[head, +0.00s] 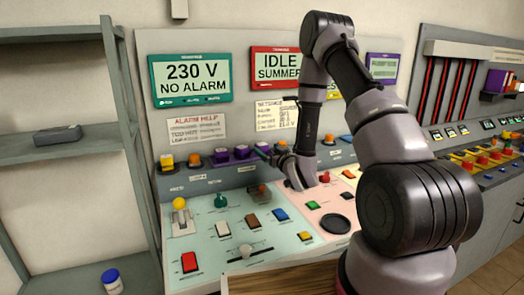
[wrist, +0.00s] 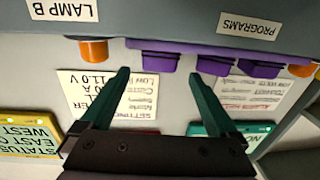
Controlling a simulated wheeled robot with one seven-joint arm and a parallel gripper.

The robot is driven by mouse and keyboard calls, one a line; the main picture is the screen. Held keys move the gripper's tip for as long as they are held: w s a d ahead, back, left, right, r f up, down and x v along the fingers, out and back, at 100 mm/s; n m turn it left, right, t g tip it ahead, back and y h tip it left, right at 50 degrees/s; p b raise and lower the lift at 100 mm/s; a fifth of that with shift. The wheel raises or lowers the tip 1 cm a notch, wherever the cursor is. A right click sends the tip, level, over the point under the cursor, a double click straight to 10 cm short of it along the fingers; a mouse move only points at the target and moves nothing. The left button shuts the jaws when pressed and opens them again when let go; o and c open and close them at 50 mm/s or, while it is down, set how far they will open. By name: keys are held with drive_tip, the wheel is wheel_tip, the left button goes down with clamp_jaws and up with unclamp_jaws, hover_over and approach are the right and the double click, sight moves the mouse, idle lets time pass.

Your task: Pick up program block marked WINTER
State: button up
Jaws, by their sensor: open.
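Several purple program blocks sit in a row on the grey ledge of the console: a left one (head: 221,156), a middle one (head: 242,152) and a right one (head: 262,147). No marking on them can be read, so I cannot tell which is WINTER. In the wrist view, which is upside down, one purple block (wrist: 160,62) shows between the tips of my open, empty gripper (wrist: 159,75). Two more purple blocks (wrist: 213,66) (wrist: 259,68) are to its right, under the PROGRAMS label (wrist: 249,25). In the head view my gripper (head: 267,152) is by the right block.
Orange lamps (head: 193,159) flank the blocks on the ledge. Below is a sloped panel (head: 215,245) with knobs, buttons and switches. Display screens (head: 190,80) hang on the wall behind. A grey shelf rack (head: 70,155) stands at the left.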

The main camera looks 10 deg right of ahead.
sight(265, 146)
drive_tip(key=x, duration=0.5)
drive_tip(key=c, duration=1.5)
drive_tip(key=shift+r, duration=0.1)
